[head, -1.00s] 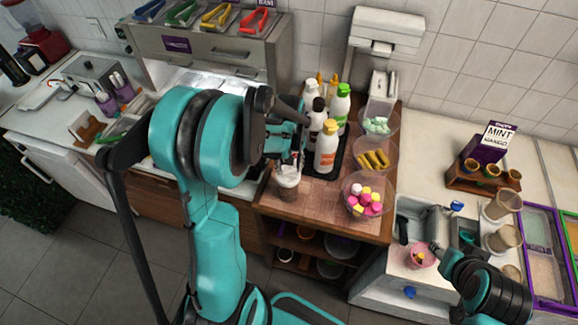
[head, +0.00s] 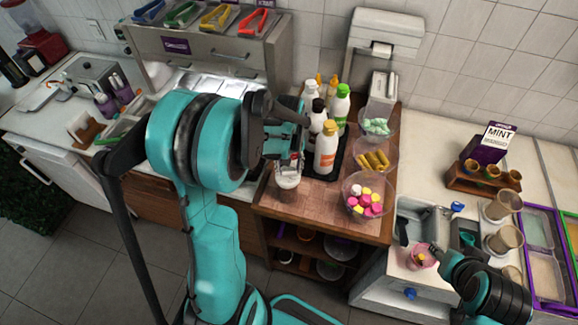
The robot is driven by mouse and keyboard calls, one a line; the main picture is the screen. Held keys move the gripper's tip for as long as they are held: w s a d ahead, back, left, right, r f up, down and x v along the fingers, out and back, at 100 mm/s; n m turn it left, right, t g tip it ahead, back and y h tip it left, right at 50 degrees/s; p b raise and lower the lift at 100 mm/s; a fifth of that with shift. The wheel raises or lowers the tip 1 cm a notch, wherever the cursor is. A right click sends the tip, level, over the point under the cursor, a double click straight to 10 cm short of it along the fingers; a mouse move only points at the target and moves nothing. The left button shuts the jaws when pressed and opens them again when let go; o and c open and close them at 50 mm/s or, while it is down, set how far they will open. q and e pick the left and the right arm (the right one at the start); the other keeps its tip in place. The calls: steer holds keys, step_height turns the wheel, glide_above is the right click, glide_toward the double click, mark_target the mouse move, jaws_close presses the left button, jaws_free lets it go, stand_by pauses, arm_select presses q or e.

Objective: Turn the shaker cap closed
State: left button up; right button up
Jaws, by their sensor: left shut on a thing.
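The shaker (head: 288,181) is a small whitish container at the front left of the wooden counter (head: 318,208). It stands below my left gripper (head: 290,158), which reaches in from the left above it. The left fingers are closed at the top of the shaker, on its cap. The fingers and wrist hide most of the cap, so its turn angle does not show. My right gripper (head: 434,250) is at the lower right, beside a pink cup (head: 421,259). Its fingers are too small to read.
Several bottles, including a white one with an orange label (head: 326,150), stand close right of the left gripper. A bowl of colourful sweets (head: 367,196) is at the counter's front right. Bare counter lies between bowl and shaker.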

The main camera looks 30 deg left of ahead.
stand_by(0.4)
arm_select(q)
steer(key=o, duration=1.2)
step_height(320, 180, up, 12)
